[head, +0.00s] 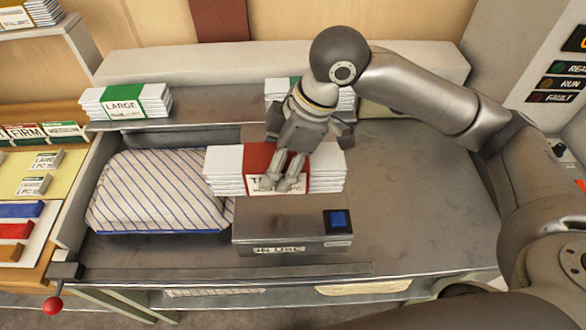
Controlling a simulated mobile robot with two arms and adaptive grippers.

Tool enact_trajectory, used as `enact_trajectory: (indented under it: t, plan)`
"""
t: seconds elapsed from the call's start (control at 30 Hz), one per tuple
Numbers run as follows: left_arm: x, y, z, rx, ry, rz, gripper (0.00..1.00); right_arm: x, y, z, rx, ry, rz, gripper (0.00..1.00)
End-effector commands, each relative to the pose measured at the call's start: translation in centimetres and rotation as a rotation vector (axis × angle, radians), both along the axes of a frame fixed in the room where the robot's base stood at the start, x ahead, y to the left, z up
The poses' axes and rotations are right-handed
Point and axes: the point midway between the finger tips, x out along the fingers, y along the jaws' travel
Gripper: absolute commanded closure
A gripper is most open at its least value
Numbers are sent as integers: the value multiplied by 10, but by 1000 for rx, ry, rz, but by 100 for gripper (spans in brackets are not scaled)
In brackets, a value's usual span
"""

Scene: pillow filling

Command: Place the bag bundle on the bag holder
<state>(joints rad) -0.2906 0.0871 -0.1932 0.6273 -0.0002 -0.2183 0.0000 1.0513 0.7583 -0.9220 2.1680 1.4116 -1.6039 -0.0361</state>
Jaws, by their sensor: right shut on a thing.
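The bag bundle (225,168) is a stack of white bags with a red band, near the middle of the head view. My right gripper (283,182) comes down from above and is shut on it at the red band, partly covering the label. The bag holder appears to be the grey metal box (280,226) marked "IN USE", just in front of the bundle. The bundle hides the area behind the box. I cannot tell whether the bundle touches it. My left gripper is out of view.
A striped pillow (150,190) lies in a bay left of the bundle. Green-banded bundles (124,102) lie on the back shelf (200,125). A blue button (338,219) sits on the box. A red-knobbed lever (52,305) is at front left. The metal table (420,220) is clear at right.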

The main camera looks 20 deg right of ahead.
Motion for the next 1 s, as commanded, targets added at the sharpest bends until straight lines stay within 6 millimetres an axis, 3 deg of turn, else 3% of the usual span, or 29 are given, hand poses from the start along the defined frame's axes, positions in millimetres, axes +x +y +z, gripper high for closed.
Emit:
enact_trajectory:
  t: [0.23, 0.47, 0.7, 1.0]
  plan:
    - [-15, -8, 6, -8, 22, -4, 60, 24, -26, -40, 1, 2, -2, 79]
    - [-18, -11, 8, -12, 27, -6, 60, 34, -34, -55, 1, 1, -1, 79]
    - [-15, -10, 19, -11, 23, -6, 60, 35, -37, -85, 1, 0, 2, 79]
    - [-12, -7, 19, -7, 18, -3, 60, 36, -36, -90, 2, -2, 3, 79]
